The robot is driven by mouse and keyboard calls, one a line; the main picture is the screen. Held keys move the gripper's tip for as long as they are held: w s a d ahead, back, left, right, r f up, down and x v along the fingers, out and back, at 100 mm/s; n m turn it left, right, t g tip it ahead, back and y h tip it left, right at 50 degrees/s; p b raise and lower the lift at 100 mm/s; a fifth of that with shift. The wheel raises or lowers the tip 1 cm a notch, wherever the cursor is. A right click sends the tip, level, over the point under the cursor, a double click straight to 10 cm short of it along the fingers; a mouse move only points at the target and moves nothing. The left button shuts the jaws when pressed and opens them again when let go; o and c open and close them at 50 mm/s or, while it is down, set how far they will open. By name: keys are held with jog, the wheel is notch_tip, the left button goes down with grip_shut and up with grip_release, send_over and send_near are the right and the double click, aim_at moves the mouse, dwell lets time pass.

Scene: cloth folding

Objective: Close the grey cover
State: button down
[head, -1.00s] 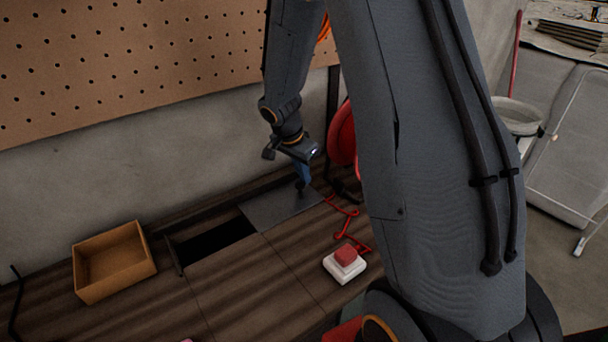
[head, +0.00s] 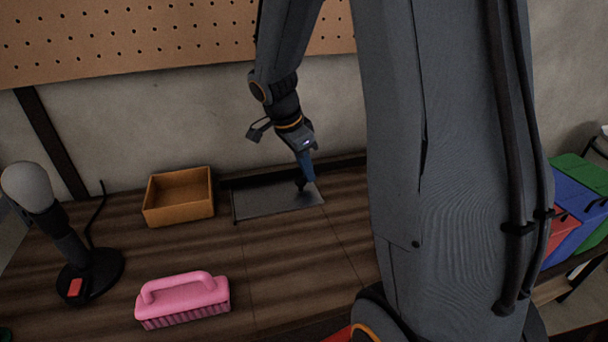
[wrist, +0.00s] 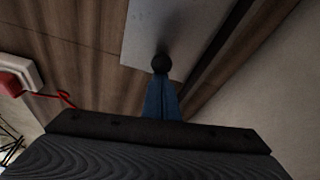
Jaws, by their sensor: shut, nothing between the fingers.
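My gripper (head: 303,178) points down at the knob from above. Its blue fingers (wrist: 161,98) are shut, with their tips at or just behind the knob; I cannot tell if they touch it.
An open wooden box (head: 180,198) stands left of the cover. A pink brush (head: 183,300) lies in front, and a dark lamp-like stand (head: 75,255) is at the far left. A white block with a red button (wrist: 18,75) shows in the wrist view. A wall rises behind.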

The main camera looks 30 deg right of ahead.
jog(key=shift+w+a, duration=0.15)
jog(key=shift+a, duration=0.2)
jog(key=shift+d, duration=0.1)
jog(key=shift+d, duration=0.25)
jog(key=d, duration=0.3)
jog(key=shift+f+b, duration=0.35)
jog(key=shift+b, duration=0.05)
jog(key=shift+w+d+r, duration=0.1)
jog(key=shift+d+r, duration=0.2)
jog(key=shift+r, duration=0.35)
jog(key=b+v, duration=0.1)
jog(key=v, duration=0.8)
jog(key=shift+s, duration=0.2)
jog(key=shift+s+a+f, duration=0.1)
jog(key=shift+f, duration=0.05)
